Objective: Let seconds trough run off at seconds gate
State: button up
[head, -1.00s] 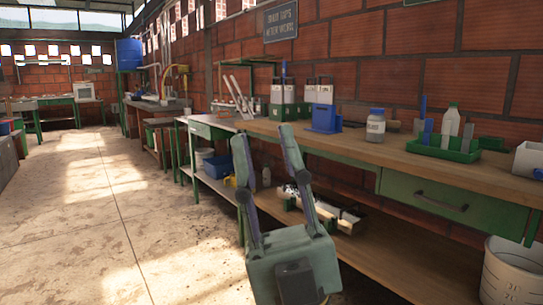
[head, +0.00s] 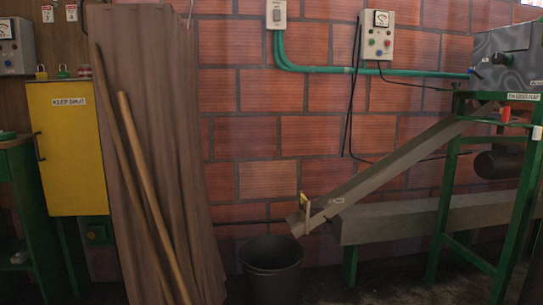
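A grey sloping trough (head: 400,162) runs down from a green-framed machine (head: 505,60) at the right to a low open end near the middle of the head view. At that lower end is a small gate-like piece (head: 305,204) with a yellowish plate. A small tag beside it is too small to read, so I cannot tell whether it marks the seconds gate or whether the gate is open. A dark bucket (head: 271,268) stands on the floor below and slightly left of the trough's end. No flow shows. My gripper is not in view.
A thicker grey horizontal channel (head: 430,219) lies behind and below the trough. Wooden poles (head: 150,190) lean against brown corrugated sheets (head: 165,120) at the left, near a yellow cabinet (head: 70,150). A control box (head: 379,36) hangs on the brick wall.

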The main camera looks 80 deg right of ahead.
aim_at(303, 208)
jog(key=z, duration=3.25)
jog(key=i+z, duration=0.1)
jog(key=i, duration=0.95)
